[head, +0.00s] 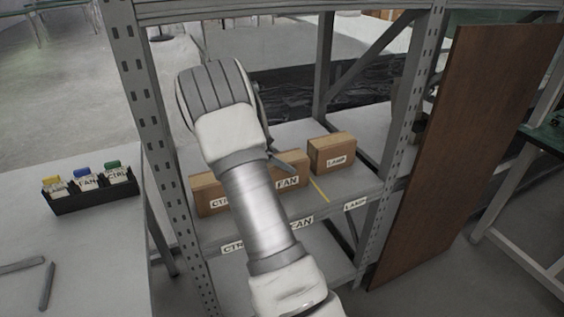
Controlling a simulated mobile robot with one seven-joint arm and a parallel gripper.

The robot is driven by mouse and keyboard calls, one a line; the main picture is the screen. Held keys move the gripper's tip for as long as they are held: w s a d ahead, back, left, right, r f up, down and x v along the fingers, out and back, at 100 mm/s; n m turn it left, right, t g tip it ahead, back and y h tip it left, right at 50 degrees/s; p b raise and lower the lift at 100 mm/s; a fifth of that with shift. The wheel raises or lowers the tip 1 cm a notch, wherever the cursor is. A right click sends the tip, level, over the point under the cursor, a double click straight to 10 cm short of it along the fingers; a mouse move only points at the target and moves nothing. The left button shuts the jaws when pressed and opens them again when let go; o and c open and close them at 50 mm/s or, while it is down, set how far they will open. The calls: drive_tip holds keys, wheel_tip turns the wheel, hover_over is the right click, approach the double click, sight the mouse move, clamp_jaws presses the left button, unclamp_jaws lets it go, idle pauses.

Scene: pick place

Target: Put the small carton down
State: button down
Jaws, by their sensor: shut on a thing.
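Three brown cartons show on the shelf level (333,190) of the grey rack. The CTRL carton (206,193) is at the left, partly behind my arm. The FAN carton (293,169) is in the middle, its left part covered by my arm. The LAMP carton (332,153) stands at the right, apart from it. My gripper (279,161) is mostly hidden behind my arm. A dark part of it shows at the top of the FAN carton, and it is shut on that carton. Whether the FAN carton fully rests on the shelf is hard to tell.
Shelf-edge labels read CTRL, FAN and LAMP. Rack posts (158,130) stand on both sides. A brown panel (465,130) stands at right. A black bin (92,193) with labelled items sits on the left table.

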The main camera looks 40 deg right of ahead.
unclamp_jaws()
drive_tip(key=shift+a+r, duration=0.1)
drive_tip(key=p+v, duration=0.1)
drive_tip(key=v, duration=0.6)
drive_tip(key=s+a+r+n+t+y, duration=0.45)
drive_tip(key=s+a+r+n, duration=0.45)
drive_tip(key=s+a+r, duration=0.4)
drive_tip(key=s+a+r+n+t+y, duration=0.1)
drive_tip(key=s+a+n+t+y, duration=0.2)
drive_tip(key=s+a+n, duration=0.8)
drive_tip(key=s+a+y, duration=0.1)
drive_tip(key=s+a, duration=0.1)
drive_tip(key=s, duration=0.2)
drive_tip(key=shift+a+n, duration=0.3)
drive_tip(key=shift+n, duration=0.1)
